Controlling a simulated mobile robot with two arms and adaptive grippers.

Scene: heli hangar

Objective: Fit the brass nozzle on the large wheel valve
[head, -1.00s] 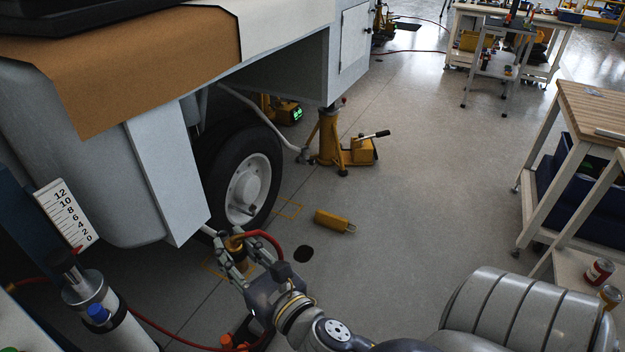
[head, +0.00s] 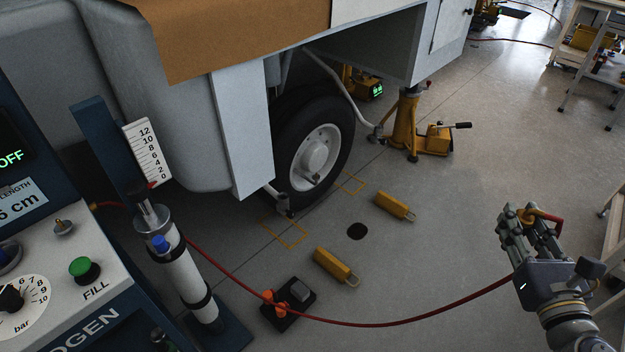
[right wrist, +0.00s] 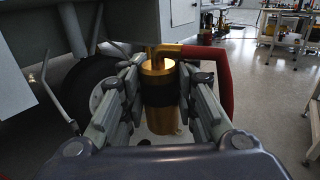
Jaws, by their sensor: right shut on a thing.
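My right gripper (head: 527,212) is at the right of the head view, above the floor and well away from the wheel. It is shut on the brass nozzle (right wrist: 158,68), a brass cylinder with a dark band that stands upright between the fingers in the right wrist view. A red hose (head: 412,323) runs from it across to the left. The large wheel (head: 312,158), a black tyre with a white hub, is under the grey vehicle body. I cannot make out its valve. My left gripper is not in view.
A blue and white nitrogen cart (head: 75,262) with a green FILL button and dial stands at left. Yellow chocks (head: 335,266) and a black base with orange parts (head: 287,303) lie on the floor. A yellow jack (head: 405,125) stands behind the wheel. The floor at centre right is clear.

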